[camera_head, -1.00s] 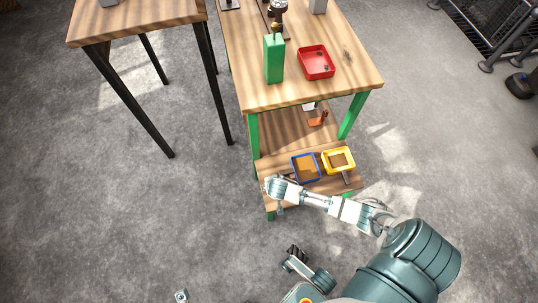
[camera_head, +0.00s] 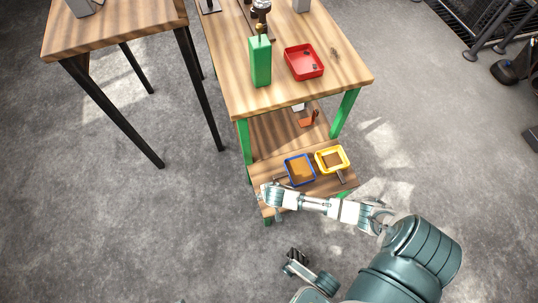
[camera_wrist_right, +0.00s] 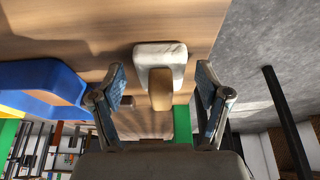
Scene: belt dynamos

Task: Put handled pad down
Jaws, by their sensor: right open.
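The handled pad (camera_wrist_right: 160,53) is a white, grey-veined block with a tan handle (camera_wrist_right: 160,90). In the right wrist view it lies on the wooden surface near its edge. My right gripper (camera_wrist_right: 162,102) is open, with one finger on each side of the handle and gaps between. In the head view my right gripper (camera_head: 268,195) is at the front left of the lower wooden shelf (camera_head: 322,187). The pad cannot be made out there. My left gripper is not clearly in view.
A blue bin (camera_head: 300,170) and a yellow bin (camera_head: 332,159) stand on the lower shelf beside my right gripper. The tabletop above holds a green block (camera_head: 260,63) and a red tray (camera_head: 304,62). Another table (camera_head: 110,28) stands at left.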

